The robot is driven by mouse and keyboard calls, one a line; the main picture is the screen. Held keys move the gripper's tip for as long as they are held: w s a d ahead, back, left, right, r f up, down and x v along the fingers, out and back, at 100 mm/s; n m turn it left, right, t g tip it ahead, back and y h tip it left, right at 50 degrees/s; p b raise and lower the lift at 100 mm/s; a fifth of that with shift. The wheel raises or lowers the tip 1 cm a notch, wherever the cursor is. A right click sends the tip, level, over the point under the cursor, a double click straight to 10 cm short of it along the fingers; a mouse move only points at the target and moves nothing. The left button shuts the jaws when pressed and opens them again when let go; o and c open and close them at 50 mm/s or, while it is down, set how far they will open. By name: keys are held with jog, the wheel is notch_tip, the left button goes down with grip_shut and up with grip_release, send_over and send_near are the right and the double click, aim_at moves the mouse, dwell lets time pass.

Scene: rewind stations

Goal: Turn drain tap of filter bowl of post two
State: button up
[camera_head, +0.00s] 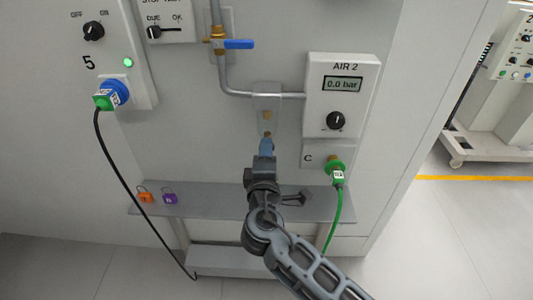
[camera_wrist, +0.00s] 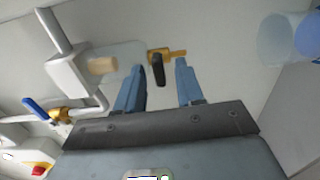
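The filter bowl (camera_wrist: 128,53) is clear, with a pale filter element inside, in the wrist view. It hangs under the pipe in the head view (camera_head: 267,98), beside the AIR 2 panel. Its drain tap (camera_wrist: 158,72) has a black handle on a brass outlet at the bowl's end. My gripper (camera_wrist: 160,66) is open and empty. The black handle appears between its two blue fingers, nearer the left one; I cannot tell whether they touch. In the head view my gripper (camera_head: 266,143) is just below the bowl and hides the tap.
The AIR 2 panel (camera_head: 348,68) reads 0.0 bar, with a green hose connector (camera_head: 335,167) below. A blue-lever valve (camera_head: 238,44) is on the pipe above. A grey shelf (camera_head: 225,201) below holds orange (camera_head: 146,196) and purple (camera_head: 170,198) padlocks.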

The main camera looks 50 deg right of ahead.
jog(key=b+v, duration=0.1)
jog(key=v, duration=0.6)
jog(key=shift+s+a, duration=0.25)
jog(key=shift+a, duration=0.05)
dwell(0.5)
jog(key=s+a+f+t+y, duration=0.1)
jog(key=s+a+f+y, duration=0.3)
jog(key=s+y, duration=0.3)
jog(key=s+a+f+y, duration=0.4)
jog(key=s+a, duration=0.1)
jog(key=s, duration=0.4)
jog(key=s+a+r+m+t+y+p, duration=0.1)
jog(key=s+a+r+m+t+y, duration=0.2)
jog(key=s+r+m, duration=0.4)
jog(key=s+r, duration=0.5)
jog(key=r, duration=0.1)
jog(key=shift+s+m+p, duration=0.3)
jog(key=shift+s+m, duration=0.05)
jog(key=shift+m, duration=0.05)
